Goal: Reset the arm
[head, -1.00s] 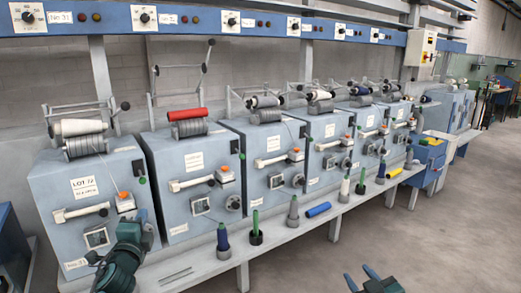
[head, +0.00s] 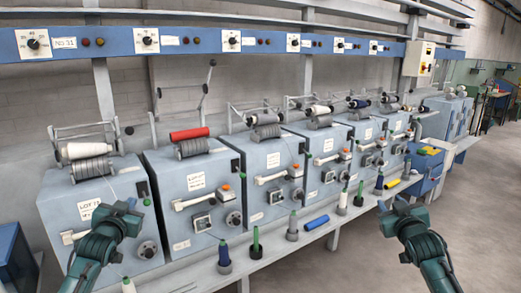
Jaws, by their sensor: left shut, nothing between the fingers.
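My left gripper (head: 130,205) is in the lower left of the head view, raised in front of the leftmost spinning frame (head: 58,190). It is shut and empty, and it hides part of that machine's front. My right gripper (head: 391,204) is at the right, raised in front of the bench and the floor beyond it. Its fingertips look apart, with nothing between them. Both dark green forearms come up from the bottom edge.
A row of blue-grey spinning frames stands on a long bench (head: 205,268). The second carries a red roller (head: 189,134). Bobbins stand along the bench's front, including a blue one (head: 223,256), and a blue tube (head: 316,222) lies there. Open floor (head: 485,230) is at right.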

